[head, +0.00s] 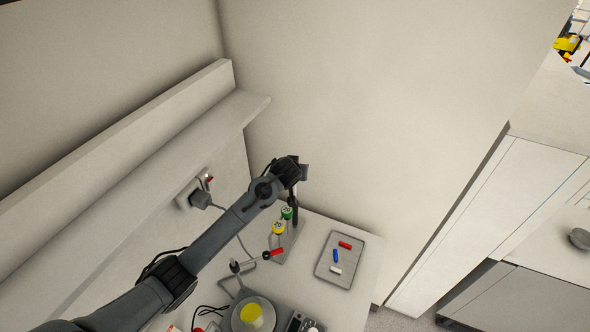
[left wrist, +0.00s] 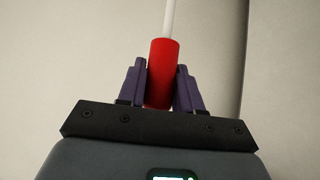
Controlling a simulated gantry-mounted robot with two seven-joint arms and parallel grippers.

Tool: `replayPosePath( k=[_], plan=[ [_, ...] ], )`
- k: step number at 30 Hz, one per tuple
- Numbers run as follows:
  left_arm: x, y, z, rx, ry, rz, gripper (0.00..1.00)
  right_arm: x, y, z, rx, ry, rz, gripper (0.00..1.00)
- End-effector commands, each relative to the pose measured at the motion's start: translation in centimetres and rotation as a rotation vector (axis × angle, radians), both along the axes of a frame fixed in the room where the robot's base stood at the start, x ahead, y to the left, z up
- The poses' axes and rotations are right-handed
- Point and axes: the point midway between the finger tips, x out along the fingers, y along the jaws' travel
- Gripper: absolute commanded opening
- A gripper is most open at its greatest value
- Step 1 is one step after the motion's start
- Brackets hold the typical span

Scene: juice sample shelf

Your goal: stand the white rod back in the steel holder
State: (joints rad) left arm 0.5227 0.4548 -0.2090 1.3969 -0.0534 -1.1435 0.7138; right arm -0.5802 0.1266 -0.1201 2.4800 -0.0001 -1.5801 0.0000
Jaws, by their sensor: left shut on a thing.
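My left gripper (head: 298,172) is raised above the back of the counter in the head view. In the left wrist view my left gripper (left wrist: 161,88) is shut on the red cylindrical grip (left wrist: 163,72) of the white rod. The thin white rod (left wrist: 169,18) extends from this grip to the top edge of that view, and its far end is out of frame. I cannot make out the rod in the head view. My right gripper is not in view.
Green-capped (head: 287,212) and yellow-capped (head: 278,228) bottles stand below my gripper. A grey tray (head: 322,268) holds red, blue and white pieces. A yellow-filled vessel (head: 251,316) sits on a round device at the front. A wall shelf (head: 200,130) runs along the left.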

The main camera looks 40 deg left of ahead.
Motion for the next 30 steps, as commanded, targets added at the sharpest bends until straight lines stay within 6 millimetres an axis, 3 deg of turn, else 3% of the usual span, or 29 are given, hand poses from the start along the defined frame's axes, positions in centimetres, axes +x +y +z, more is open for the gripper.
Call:
replayPosePath(
  k=[30],
  plan=[
    [0.0, -0.01, -0.65, -0.001, 0.0, -0.001, 0.0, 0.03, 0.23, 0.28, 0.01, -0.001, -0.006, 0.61]
  ],
)
